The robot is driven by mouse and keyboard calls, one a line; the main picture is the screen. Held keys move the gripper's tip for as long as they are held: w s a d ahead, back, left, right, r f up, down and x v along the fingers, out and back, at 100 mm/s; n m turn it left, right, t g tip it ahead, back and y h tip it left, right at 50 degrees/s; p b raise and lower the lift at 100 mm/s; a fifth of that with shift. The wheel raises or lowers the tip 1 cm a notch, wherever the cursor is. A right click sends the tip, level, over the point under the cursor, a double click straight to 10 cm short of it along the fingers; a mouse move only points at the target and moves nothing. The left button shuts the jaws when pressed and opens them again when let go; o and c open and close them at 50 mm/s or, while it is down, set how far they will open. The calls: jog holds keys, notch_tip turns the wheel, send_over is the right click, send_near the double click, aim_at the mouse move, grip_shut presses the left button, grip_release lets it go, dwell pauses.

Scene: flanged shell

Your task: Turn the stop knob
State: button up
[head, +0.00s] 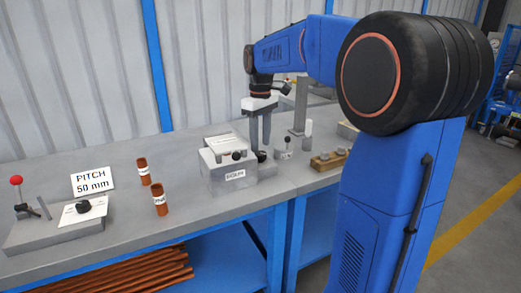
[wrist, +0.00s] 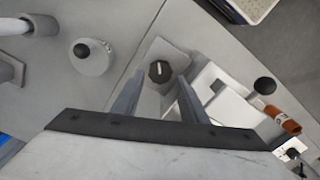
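A black round knob (wrist: 159,71) with a white pointer line sits on a grey base in the wrist view. It also shows in the head view as a small dark knob (head: 262,156) beside the right end of the grey box. I take it as the stop knob, though no label on it is readable. My gripper (wrist: 160,80) is open and empty, its two fingers apart with the knob showing between their tips. In the head view, my gripper (head: 260,143) points down over the knob. I cannot tell whether the fingers touch it.
The grey box (head: 228,180) with another black knob (head: 238,155) stands close on the left. A grey cylinder (wrist: 90,62) with a small top knob and a wooden block (head: 328,161) stand on the right. Brown tubes (head: 159,199) and a lever unit (head: 55,232) are farther left.

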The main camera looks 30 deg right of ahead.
aim_at(260, 153)
jog(key=shift+f, duration=1.8)
jog(key=shift+c, duration=0.4)
jog(key=c, duration=0.7)
